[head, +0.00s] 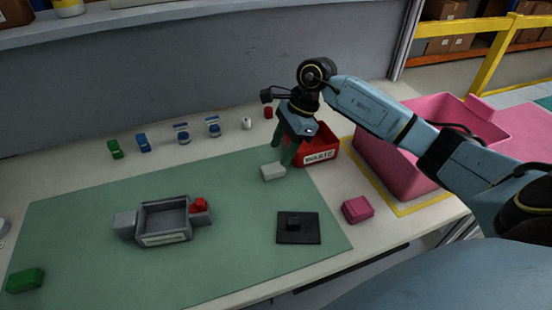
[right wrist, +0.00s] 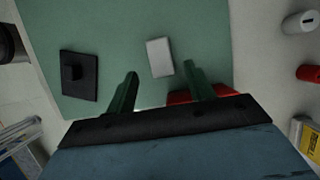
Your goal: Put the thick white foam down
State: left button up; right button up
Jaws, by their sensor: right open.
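The thick white foam (head: 272,171) is a pale block lying on the green mat (head: 110,205) near its back right edge. It also shows in the right wrist view (right wrist: 160,57), lying flat just beyond the fingertips. My right gripper (head: 283,158) is right above and behind the foam in the head view. In the right wrist view its two green fingers (right wrist: 160,72) are spread apart with nothing between them. I see a gap between the fingers and the foam there. My left gripper is not in view.
A red waste bin (head: 322,158) stands just right of my right gripper, with a large pink crate (head: 400,175) beyond. A grey fixture (head: 163,238), black plate (head: 298,238) and pink block (head: 357,208) sit in front. Several small parts line the back. The mat's front middle is clear.

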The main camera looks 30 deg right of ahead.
jog(key=v, duration=0.6)
jog(key=shift+d+r, duration=0.2)
jog(key=shift+r, duration=0.1)
